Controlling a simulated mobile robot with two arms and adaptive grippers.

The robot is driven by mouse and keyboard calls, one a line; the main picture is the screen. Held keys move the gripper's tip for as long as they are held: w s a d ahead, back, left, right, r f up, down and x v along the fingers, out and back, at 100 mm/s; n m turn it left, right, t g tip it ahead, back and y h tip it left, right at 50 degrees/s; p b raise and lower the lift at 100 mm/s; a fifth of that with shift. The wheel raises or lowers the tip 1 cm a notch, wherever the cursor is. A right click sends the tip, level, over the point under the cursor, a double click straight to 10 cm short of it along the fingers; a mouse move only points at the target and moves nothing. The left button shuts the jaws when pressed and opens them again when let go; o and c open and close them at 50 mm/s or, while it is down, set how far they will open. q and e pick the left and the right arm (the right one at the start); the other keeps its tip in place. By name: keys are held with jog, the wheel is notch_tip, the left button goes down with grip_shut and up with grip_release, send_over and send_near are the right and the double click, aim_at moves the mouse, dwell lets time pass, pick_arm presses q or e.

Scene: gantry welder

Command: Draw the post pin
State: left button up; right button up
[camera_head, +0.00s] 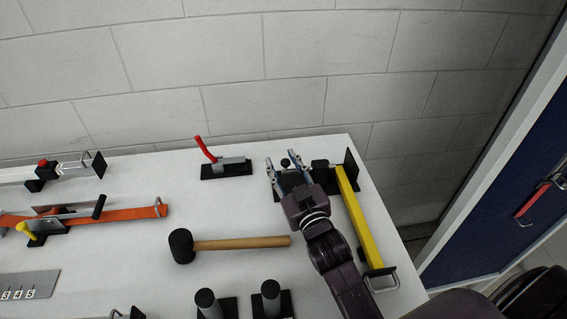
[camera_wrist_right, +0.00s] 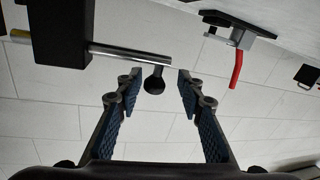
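The post pin (camera_wrist_right: 130,54) shows in the right wrist view as a bare metal rod sticking out sideways from a dark block (camera_wrist_right: 62,32). A black ball knob (camera_wrist_right: 154,82) on a short stem sits by the rod's free end. In the head view the knob (camera_head: 285,162) shows between the fingertips of my right gripper (camera_head: 284,160). In the wrist view the right gripper (camera_wrist_right: 157,88) is open, its two padded fingers on either side of the knob with clear gaps. The block is partly hidden by the gripper in the head view. My left gripper is out of view.
A yellow bar (camera_head: 360,218) runs along my right forearm, close beside it. A red-handled clamp (camera_head: 228,168) stands left of the gripper. A block wall (camera_head: 310,105) stands behind the table.

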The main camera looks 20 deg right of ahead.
jog(key=s, duration=1.2)
jog(key=shift+a, duration=0.3)
